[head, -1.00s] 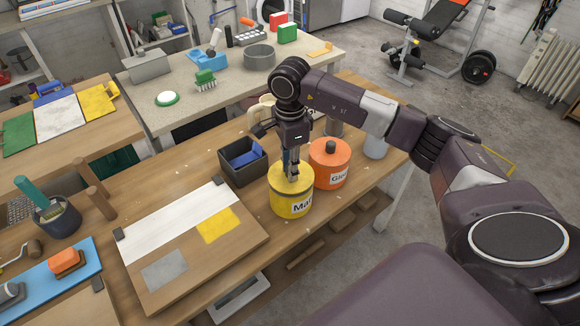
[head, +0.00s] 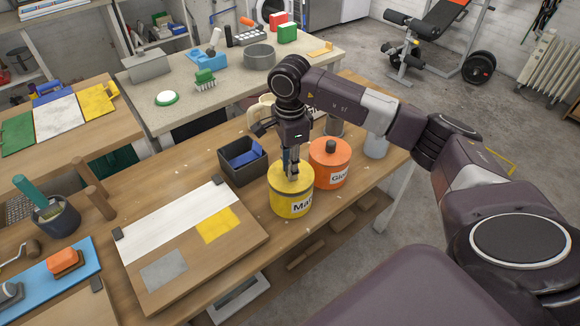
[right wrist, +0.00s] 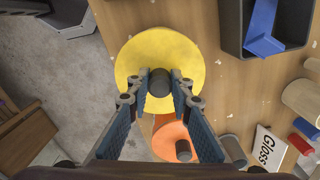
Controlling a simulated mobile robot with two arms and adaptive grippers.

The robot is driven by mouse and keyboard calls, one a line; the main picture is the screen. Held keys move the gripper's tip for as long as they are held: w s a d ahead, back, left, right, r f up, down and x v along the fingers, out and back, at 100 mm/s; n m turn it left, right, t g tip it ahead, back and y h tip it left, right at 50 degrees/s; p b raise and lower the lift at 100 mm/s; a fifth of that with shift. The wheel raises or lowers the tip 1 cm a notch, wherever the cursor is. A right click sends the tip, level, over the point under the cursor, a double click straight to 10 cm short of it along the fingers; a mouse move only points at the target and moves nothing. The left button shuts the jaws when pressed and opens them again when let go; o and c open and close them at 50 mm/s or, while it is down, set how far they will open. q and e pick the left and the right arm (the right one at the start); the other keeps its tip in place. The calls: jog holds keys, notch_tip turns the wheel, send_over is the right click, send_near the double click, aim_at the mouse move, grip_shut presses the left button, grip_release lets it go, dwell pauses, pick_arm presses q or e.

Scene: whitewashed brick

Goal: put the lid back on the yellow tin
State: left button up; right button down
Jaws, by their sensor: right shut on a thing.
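My right gripper (head: 293,176) points straight down over the tin. In the right wrist view its fingers (right wrist: 159,82) are shut on the lid's dark knob (right wrist: 159,88). My left gripper is not in view.
An orange tin (head: 330,166) with a dark knob stands close right of the yellow tin. A dark box (head: 243,171) with a blue thing inside is behind left. A board with coloured patches (head: 190,247) lies in front left. A pale cup (head: 375,147) is further right.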

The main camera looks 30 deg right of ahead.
jog(key=shift+f+b, duration=0.2)
jog(key=shift+b, duration=0.25)
dwell(1.1)
dwell(0.3)
jog(key=c, duration=1.7)
grip_release()
jog(key=shift+o, duration=0.9)
jog(key=o, duration=0.4)
jog(key=shift+c, duration=0.2)
jog(key=shift+r+p, duration=2.05)
jog(key=shift+r, duration=1.5)
